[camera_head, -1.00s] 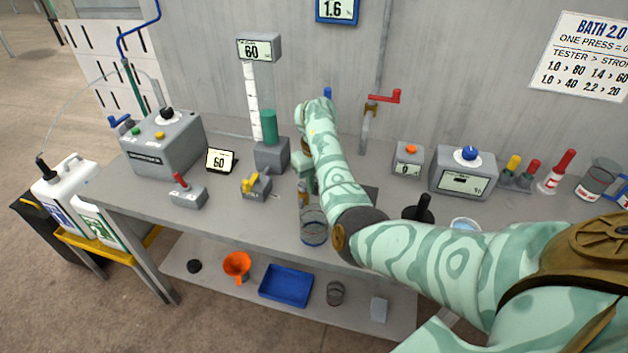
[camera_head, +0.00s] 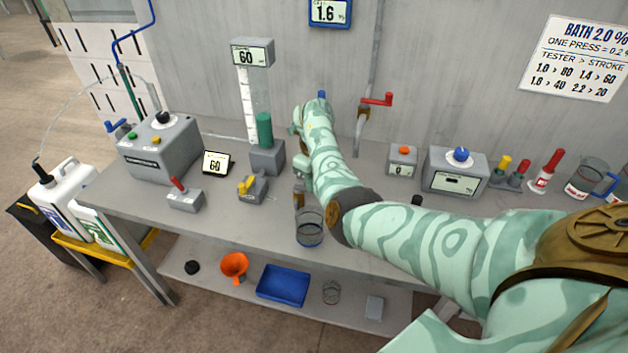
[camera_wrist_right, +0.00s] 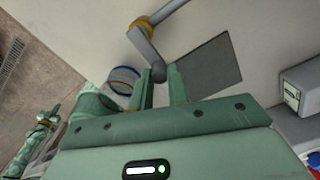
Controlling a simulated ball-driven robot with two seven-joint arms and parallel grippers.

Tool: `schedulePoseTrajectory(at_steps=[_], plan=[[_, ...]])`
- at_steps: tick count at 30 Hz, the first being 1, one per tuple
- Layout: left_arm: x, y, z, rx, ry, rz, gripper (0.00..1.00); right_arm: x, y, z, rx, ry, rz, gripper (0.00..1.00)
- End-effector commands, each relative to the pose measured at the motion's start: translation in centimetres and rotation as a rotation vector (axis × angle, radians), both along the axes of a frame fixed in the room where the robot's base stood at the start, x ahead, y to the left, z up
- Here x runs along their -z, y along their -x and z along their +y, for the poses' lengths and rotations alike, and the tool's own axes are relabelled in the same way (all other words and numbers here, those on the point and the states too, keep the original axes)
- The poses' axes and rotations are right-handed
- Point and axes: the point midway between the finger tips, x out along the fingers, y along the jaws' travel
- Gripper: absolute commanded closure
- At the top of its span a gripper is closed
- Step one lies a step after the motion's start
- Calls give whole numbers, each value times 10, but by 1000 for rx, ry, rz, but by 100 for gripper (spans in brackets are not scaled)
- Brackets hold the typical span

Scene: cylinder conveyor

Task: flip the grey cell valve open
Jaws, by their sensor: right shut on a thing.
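In the right wrist view, a grey bent lever or pipe (camera_wrist_right: 142,42) with a yellow-brass collar ends in a dark round knob (camera_wrist_right: 158,72). My right gripper (camera_wrist_right: 160,88) is shut with the knob at its fingertips; I take this to be the grey cell valve. In the head view my right arm reaches over the bench and hides most of that gripper. A brass fitting (camera_head: 298,196) shows just left of my forearm, above a clear beaker (camera_head: 309,228).
Left on the bench are a grey control box (camera_head: 160,150), a small red-lever box (camera_head: 185,197) and a yellow-handled valve (camera_head: 250,187). A red-handled tap (camera_head: 377,99) is behind my arm. A grey meter (camera_head: 455,172) is at right.

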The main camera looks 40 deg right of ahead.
Motion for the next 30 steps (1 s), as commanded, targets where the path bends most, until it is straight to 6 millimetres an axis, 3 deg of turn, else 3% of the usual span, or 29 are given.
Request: schedulePoseTrajectory(at_steps=[5,6,8,16,20,23,30], plan=[[0,0,0,0,0,0,100,0,0,0,0,1,0,100],[0,0,0,0,0,0,100,0,0,0,0,1,0,78],[0,0,0,0,0,0,100,0,0,0,0,1,0,61],[0,0,0,0,0,-1,100,-1,0,0,1,1,0,61],[-5,-1,0,0,0,-3,100,-11,-1,0,0,3,-2,61],[-15,-3,0,0,0,-6,100,-31,-1,0,1,2,-5,61],[-42,-7,0,0,0,-16,100,-99,-1,0,2,1,-6,61]])
